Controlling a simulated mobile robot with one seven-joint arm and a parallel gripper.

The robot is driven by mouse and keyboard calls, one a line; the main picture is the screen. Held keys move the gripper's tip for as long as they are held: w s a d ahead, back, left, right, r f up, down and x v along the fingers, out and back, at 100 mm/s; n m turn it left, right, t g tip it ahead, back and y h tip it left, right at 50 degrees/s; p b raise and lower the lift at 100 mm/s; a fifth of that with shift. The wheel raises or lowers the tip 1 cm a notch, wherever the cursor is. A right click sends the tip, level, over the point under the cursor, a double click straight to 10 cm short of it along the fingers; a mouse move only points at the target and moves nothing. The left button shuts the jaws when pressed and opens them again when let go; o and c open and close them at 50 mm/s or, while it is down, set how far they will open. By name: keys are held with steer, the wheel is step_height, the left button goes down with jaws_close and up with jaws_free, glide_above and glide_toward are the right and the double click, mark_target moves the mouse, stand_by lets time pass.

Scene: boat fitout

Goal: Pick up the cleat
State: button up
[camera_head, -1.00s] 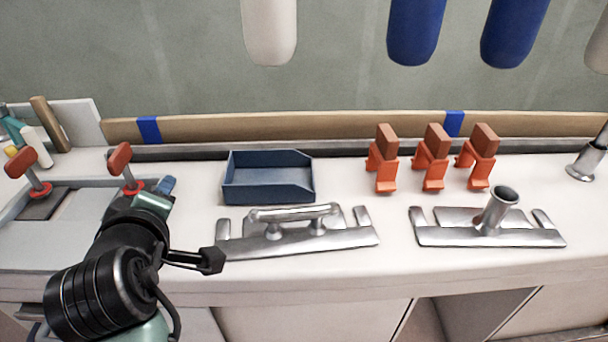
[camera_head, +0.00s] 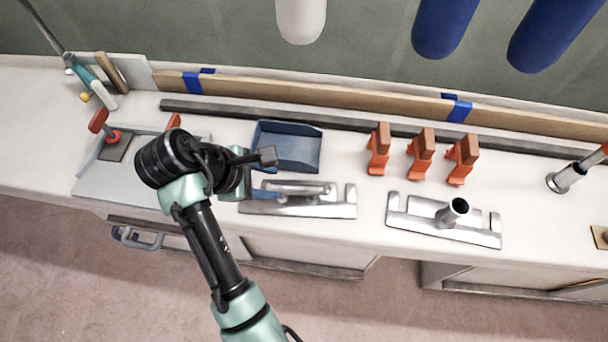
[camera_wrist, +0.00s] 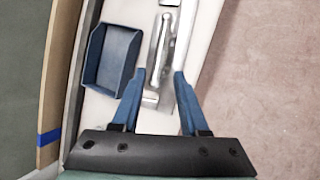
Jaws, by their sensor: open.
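The cleat (camera_head: 298,187) is a silver horn cleat with a rounded bar on short posts. It sits on a flat metal plate (camera_head: 335,211) with raised end tabs, in front of the blue tray. In the wrist view the cleat (camera_wrist: 163,40) runs lengthwise ahead of my gripper (camera_wrist: 160,74). The blue fingers are apart, one on either side of the cleat's line, with its near end between or just below the tips. In the head view my gripper (camera_head: 272,196) is at the cleat's left end, its far finger partly hidden. Contact cannot be told.
A blue open tray (camera_head: 290,150) stands just behind the cleat. Several orange clamps (camera_head: 420,155) stand to the right. A second metal plate with a tube socket (camera_head: 445,218) lies at right. A grey board with red-handled clamps (camera_head: 130,170) is at left.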

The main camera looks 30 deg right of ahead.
mark_target(295, 189)
steer(key=b+x, duration=0.2)
steer(key=x, duration=1.1)
steer(key=shift+s+a, duration=0.1)
steer(key=shift+c, duration=0.3)
jaws_close()
steer(key=shift+r, duration=0.1)
stand_by(0.8)
